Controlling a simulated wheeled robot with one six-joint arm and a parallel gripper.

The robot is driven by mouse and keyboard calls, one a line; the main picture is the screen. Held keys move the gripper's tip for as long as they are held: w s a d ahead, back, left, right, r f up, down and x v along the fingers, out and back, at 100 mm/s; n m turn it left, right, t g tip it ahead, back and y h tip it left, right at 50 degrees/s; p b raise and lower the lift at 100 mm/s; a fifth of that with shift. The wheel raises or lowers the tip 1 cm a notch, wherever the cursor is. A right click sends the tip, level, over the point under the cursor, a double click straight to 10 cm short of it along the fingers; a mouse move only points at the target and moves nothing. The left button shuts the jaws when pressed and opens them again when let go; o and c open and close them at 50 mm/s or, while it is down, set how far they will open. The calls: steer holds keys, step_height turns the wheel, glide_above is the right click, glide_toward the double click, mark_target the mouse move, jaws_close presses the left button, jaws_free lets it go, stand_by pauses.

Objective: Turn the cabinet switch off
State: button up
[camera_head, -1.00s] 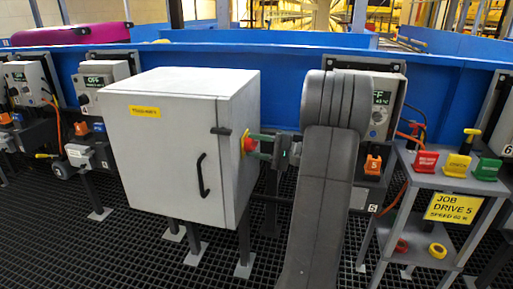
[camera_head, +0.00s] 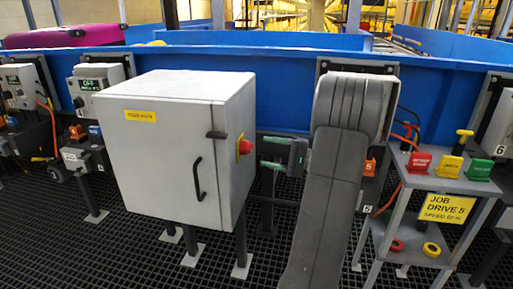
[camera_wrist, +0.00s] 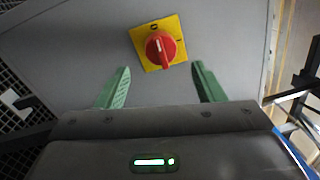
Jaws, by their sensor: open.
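The grey cabinet (camera_head: 165,150) stands left of centre in the head view, its door closed. Its red rotary switch (camera_head: 245,147) is on the right side wall. In the wrist view the red switch (camera_wrist: 160,48) sits on a yellow plate (camera_wrist: 141,38), its white pointer line directed up toward a round, 0-like mark. A second mark, like a bar, is at the plate's right. My gripper (camera_head: 268,153) is just right of the switch, apart from it. In the wrist view its green fingers (camera_wrist: 160,68) are spread with nothing between them, the switch beyond the tips.
A grey stand (camera_head: 450,185) with red, yellow and green tags is at the right. Drive boxes (camera_head: 98,78) line the blue conveyor (camera_head: 280,62) behind. The cabinet's black door handle (camera_head: 198,178) projects in front. Dark grating floor (camera_head: 120,255) is clear in front.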

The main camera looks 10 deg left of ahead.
mark_target(253, 146)
steer(key=d+p, duration=0.1)
steer(key=d, duration=0.6)
steer(key=shift+s+d+f, duration=0.15)
steer(key=shift+d+f, duration=0.15)
steer(key=shift+d, duration=0.1)
steer(key=shift+a, duration=0.1)
steer(key=a+b, duration=0.1)
steer(key=a, duration=0.8)
steer(key=a+r+b, duration=0.1)
steer(key=a, duration=0.3)
steer(key=shift+w+a+b, duration=0.25)
steer(key=shift+a+b, duration=0.1)
steer(key=shift+d, duration=0.1)
